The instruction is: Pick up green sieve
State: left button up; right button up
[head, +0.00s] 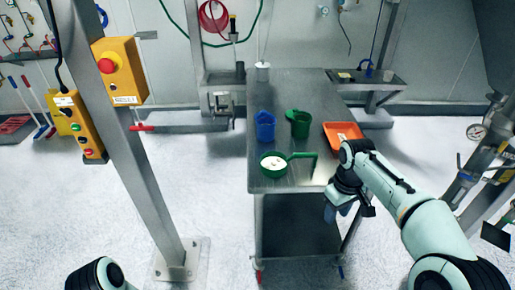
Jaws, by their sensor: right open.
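The green sieve (264,168) is a round green pan with white contents, lying near the front edge of the metal table (262,186). Its handle points right. My right gripper (337,213) is open and empty. It hangs at the table's front right corner, to the right of the sieve and apart from it. My left gripper is out of view.
A blue jug (264,128) and a green jug (299,124) stand behind the sieve. An orange tray (343,132) lies on the table's right side. A steel post (125,130) with a yellow control box (119,72) rises at left.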

aim_at(273, 163)
jog(key=i+l+u, duration=0.15)
jog(key=i+u, duration=0.2)
jog(key=i+l+u, duration=0.2)
jog(key=u, duration=0.15)
jog(key=i+l+u, duration=0.35)
jog(key=k+l+u, duration=0.25)
jog(key=l+u, duration=0.15)
jog(key=l, duration=0.25)
jog(key=k+l+u, duration=0.35)
jog(key=l, duration=0.2)
jog(key=k+l+u, duration=0.4)
